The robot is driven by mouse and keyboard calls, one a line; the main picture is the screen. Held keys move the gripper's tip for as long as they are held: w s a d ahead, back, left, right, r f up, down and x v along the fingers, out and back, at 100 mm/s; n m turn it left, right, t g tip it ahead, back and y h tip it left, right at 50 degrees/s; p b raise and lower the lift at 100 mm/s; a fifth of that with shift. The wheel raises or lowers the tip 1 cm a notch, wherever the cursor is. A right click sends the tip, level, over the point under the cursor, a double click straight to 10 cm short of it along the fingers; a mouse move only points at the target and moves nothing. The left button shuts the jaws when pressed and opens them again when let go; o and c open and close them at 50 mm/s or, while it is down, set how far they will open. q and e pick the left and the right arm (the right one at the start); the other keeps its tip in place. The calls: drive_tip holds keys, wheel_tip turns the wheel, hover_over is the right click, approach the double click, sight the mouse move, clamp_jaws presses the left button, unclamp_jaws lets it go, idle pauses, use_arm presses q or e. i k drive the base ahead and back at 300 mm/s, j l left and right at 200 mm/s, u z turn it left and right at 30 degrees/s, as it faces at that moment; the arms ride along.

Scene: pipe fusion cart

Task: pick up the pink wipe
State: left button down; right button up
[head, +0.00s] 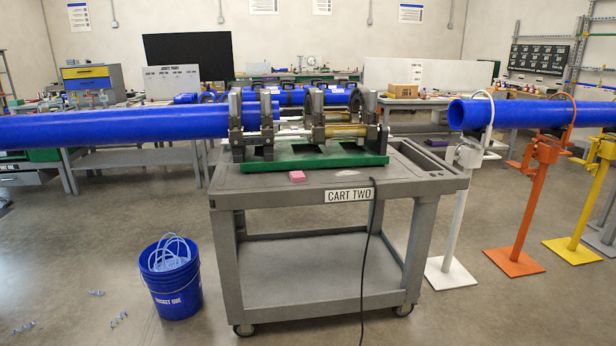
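The pink wipe (297,176) is a small pink block-like piece. It lies on the top of the grey cart (231,183) labelled CART TWO, near the front edge. It sits just in front of the green base (376,161) of the pipe clamp machine (318,129). Nothing covers it in the head view. Neither of my grippers shows in this view.
A long blue pipe (110,126) reaches from the left into the clamps. Another blue pipe (530,114) rests on white, orange and yellow stands at right. A blue bucket (172,290) stands on the floor at left. A black cable (363,265) hangs over the cart's front.

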sight(298, 176)
drive_tip(key=i+l, duration=0.15)
drive_tip(key=l, duration=0.15)
drive_tip(key=i+l, duration=0.2)
drive_tip(key=i+l+u, duration=0.1)
drive_tip(key=l, duration=0.25)
drive_tip(key=i+l, duration=0.15)
drive_tip(key=i, duration=0.2)
drive_tip(key=i+l+u, duration=0.15)
drive_tip(key=i, duration=0.25)
drive_tip(key=i+l, duration=0.15)
drive_tip(key=i, duration=0.2)
